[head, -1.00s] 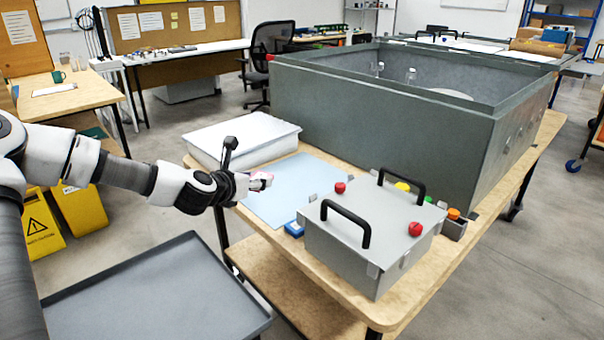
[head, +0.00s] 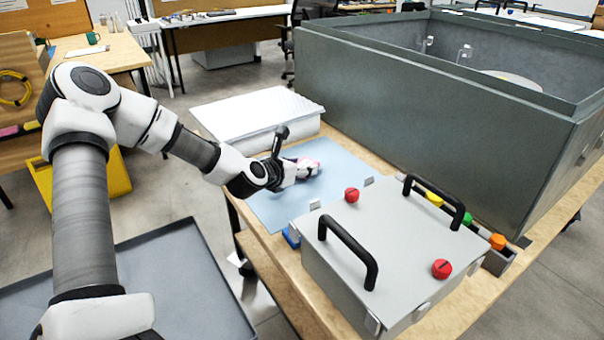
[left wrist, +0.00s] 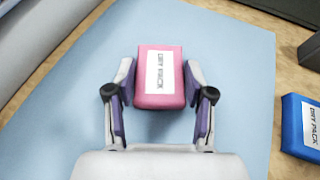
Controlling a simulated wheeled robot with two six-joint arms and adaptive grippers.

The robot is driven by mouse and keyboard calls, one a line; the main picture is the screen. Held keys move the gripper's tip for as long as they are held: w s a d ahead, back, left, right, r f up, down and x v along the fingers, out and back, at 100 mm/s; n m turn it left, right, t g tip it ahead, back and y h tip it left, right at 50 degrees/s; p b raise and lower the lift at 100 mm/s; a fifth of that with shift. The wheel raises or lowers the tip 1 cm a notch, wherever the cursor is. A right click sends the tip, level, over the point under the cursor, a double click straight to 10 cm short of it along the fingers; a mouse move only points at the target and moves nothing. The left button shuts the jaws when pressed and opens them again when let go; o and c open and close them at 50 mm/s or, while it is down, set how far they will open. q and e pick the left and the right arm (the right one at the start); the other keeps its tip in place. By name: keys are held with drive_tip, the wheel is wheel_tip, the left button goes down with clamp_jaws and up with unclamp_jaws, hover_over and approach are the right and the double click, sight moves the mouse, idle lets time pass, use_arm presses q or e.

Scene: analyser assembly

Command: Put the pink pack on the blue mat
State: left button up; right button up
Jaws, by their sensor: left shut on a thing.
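The pink pack (left wrist: 160,77), with a white label, is between the fingers of my left gripper (left wrist: 160,95) in the left wrist view. My left gripper (head: 306,169) is shut on it. In the head view only a bit of the pink pack (head: 312,163) shows past the fingers. The light blue mat (head: 268,209) lies flat on the wooden table, and the gripper and pack are over it. I cannot tell whether the pack touches the mat. The mat also fills most of the left wrist view (left wrist: 60,120). My right gripper is not in view.
A blue pack (left wrist: 303,127) lies just off the mat's edge. A grey case (head: 385,250) with black handles and red knobs stands at the front right. A white ribbed box (head: 255,115) is behind the mat, and a large grey enclosure (head: 430,125) stands at the back.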

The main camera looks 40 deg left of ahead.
use_arm(q)
drive_tip(key=shift+f, duration=0.5)
drive_tip(key=shift+s+r, duration=0.1)
drive_tip(key=shift+r, duration=0.05)
drive_tip(key=shift+f, duration=0.25)
drive_tip(key=o, duration=1.1)
drive_tip(key=shift+o, duration=0.2)
drive_tip(key=shift+r, duration=0.1)
